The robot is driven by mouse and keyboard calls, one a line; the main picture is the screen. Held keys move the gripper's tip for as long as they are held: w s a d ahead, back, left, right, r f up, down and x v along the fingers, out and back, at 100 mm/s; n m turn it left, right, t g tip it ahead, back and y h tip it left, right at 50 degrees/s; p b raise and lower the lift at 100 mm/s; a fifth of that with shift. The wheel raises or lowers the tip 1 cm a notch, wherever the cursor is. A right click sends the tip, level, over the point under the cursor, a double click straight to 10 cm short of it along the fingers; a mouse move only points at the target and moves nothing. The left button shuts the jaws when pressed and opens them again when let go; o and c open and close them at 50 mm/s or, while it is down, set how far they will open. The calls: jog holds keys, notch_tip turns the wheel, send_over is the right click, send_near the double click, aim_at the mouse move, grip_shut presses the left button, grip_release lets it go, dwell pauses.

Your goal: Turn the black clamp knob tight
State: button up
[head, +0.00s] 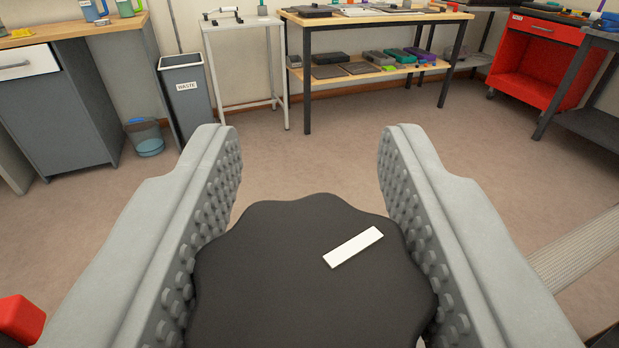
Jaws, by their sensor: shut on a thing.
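The black clamp knob (290,275) fills the lower middle of the head view. It has a lobed edge and a white bar mark (353,247) on its top, right of centre and slanting up to the right. My gripper (308,165) has two grey fingers with studded inner pads, one on each side of the knob. The pads press on the knob's left and right edges, so the gripper is shut on it. The fingertips reach past the knob's far edge. The knob's near edge is cut off by the frame, and whatever is under it is hidden.
A red object (20,320) shows at the lower left edge. Beyond lies open brown floor (310,160). A workbench (375,20), a waste bin (186,95), a blue bucket (145,137), a grey cabinet (60,110) and a red cart (535,60) stand farther back.

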jog(key=shift+d+m+g+h, duration=0.15)
jog(key=shift+m+g+h, duration=0.15)
jog(key=shift+m+h, duration=1.1)
jog(key=shift+r+h, duration=0.1)
jog(key=shift+h, duration=0.5)
jog(key=o, duration=1)
jog(key=shift+c, duration=0.2)
jog(key=shift+s, duration=0.1)
jog(key=v, duration=1.7)
jog(key=shift+s, duration=0.1)
